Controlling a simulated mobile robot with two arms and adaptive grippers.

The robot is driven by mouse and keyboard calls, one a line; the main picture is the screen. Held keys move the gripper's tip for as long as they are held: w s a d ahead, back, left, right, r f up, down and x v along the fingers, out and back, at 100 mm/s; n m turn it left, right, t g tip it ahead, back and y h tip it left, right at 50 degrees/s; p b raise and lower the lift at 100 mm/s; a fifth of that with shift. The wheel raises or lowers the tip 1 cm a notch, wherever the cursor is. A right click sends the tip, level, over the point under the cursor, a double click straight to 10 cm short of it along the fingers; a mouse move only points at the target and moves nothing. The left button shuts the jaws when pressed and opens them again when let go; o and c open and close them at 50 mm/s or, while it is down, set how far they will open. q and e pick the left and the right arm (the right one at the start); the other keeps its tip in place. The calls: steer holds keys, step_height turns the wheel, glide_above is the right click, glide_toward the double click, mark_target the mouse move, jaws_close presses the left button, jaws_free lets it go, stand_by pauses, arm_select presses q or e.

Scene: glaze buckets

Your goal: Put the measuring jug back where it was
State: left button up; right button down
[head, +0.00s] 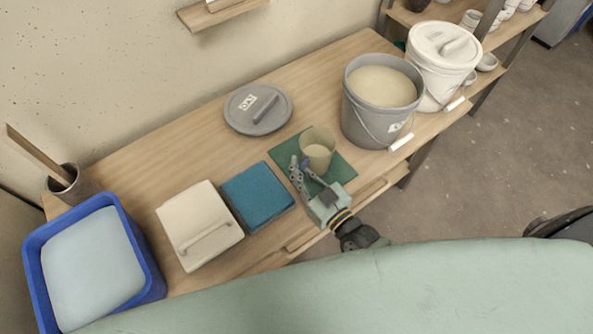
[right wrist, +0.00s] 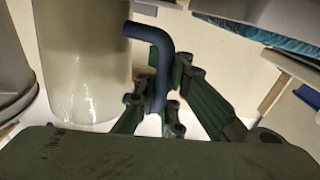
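The measuring jug (head: 318,150) is a see-through, yellowish cup with a blue handle. In the head view it is upright over the green mat (head: 343,168); I cannot tell whether its base touches the mat. My right gripper (head: 301,163) is at the jug's handle side. In the right wrist view the jug (right wrist: 80,60) fills the upper left, and its blue handle (right wrist: 160,65) runs down between the fingers of my right gripper (right wrist: 156,103). Whether the fingers press on the handle is not clear. My left gripper is not in view.
A grey bucket (head: 358,118) of pale glaze stands right of the jug, with a white lidded bucket (head: 430,80) behind. A grey lid (head: 240,118) lies at the back. A teal block (head: 258,195), a cream box (head: 190,215) and a blue tub (head: 150,262) are to the left.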

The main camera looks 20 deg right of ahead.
steer(key=shift+f, duration=0.6)
steer(key=shift+f, duration=0.2)
steer(key=c, duration=1.8)
jaws_free()
steer(key=shift+r, duration=0.2)
steer(key=v, duration=1.2)
steer(key=shift+b, duration=0.4)
